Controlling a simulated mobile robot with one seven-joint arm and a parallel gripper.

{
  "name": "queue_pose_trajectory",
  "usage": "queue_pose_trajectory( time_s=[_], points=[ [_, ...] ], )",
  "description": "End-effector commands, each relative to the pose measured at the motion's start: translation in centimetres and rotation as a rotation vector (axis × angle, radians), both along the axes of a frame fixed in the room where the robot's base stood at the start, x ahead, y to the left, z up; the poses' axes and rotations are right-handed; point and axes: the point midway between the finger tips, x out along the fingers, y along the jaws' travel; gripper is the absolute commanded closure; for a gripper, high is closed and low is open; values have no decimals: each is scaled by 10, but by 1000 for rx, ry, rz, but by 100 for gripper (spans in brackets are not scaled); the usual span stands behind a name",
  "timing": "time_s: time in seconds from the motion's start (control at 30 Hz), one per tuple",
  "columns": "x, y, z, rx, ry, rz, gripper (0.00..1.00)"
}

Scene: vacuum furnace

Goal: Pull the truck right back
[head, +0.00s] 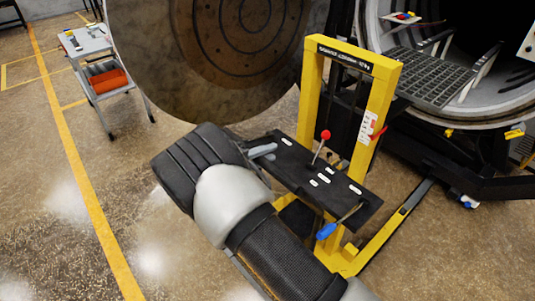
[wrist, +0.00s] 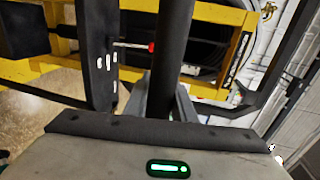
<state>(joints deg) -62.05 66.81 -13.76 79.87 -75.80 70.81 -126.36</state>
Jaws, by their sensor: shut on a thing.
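The truck is a yellow lift truck (head: 378,100) with a tall frame, standing in front of the open furnace. Its black panel (head: 345,190) carries a lever with a red knob (head: 325,135) and a blue-gripped handle (head: 327,231). In the wrist view the red knob (wrist: 151,47) shows beside the panel (wrist: 97,50). My gripper (head: 263,150) is at the panel's left end. In the wrist view my gripper (wrist: 168,100) is shut on a dark bar (wrist: 175,45), apparently the truck's handle. My arm hides part of the truck's lower body.
The furnace chamber (head: 500,112) with a grate rack (head: 430,76) lies behind the truck at right. A large round door (head: 165,60) hangs open behind my gripper. A grey trolley (head: 88,42) with an orange bin (head: 108,82) stands far left. The floor at left is clear.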

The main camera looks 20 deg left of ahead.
Motion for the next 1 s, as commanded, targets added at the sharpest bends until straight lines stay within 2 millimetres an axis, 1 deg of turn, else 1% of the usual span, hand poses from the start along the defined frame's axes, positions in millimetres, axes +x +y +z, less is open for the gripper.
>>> queue_pose_trajectory(
  time_s=[0.03,0.1,0.13,0.2,0.23,0.5,0.63,0.77,1.0],
  points=[
    [-2,3,-1,4,4,6,100],
    [-2,4,-2,4,4,7,100],
    [-2,4,-2,4,4,7,72],
    [-2,4,-2,4,4,7,60],
    [-2,3,-2,4,4,7,58],
    [-2,3,-1,2,3,5,58],
    [-9,8,0,3,3,6,58],
    [-27,21,4,4,3,8,58],
    [-76,53,16,5,3,9,58]
  ],
)
